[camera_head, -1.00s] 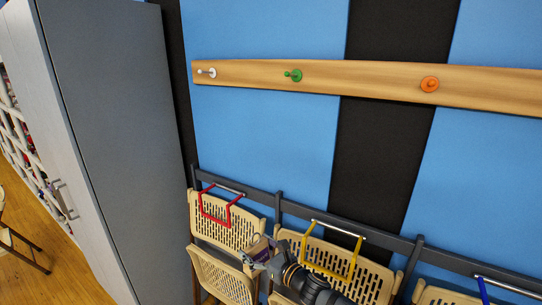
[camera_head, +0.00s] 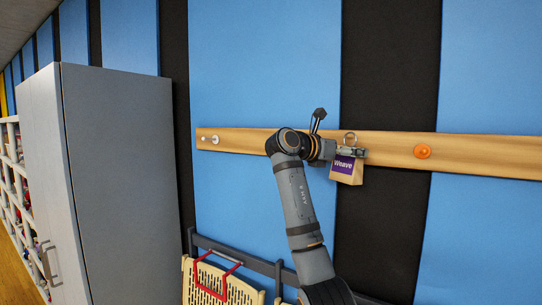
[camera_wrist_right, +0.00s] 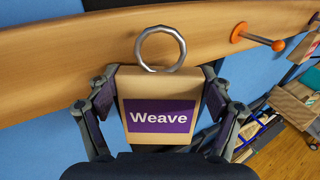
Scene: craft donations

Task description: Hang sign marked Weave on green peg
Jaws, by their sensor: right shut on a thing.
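The sign marked Weave (camera_head: 346,170) is a tan block with a purple label and a metal ring (camera_head: 350,138) at its top. My right gripper (camera_head: 350,152) is shut on it and holds it upright in front of the wooden rail. In the right wrist view the sign (camera_wrist_right: 158,140) sits between the two fingers (camera_wrist_right: 160,95), with the whole ring (camera_wrist_right: 160,48) standing clear above, in front of the rail. The green peg is hidden behind my right arm in the head view and is not in the right wrist view. My left gripper is not in view.
The wooden rail (camera_head: 390,143) bears a white peg (camera_head: 215,139) at left and an orange peg (camera_head: 423,151) at right. A grey cabinet (camera_head: 120,170) stands at left.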

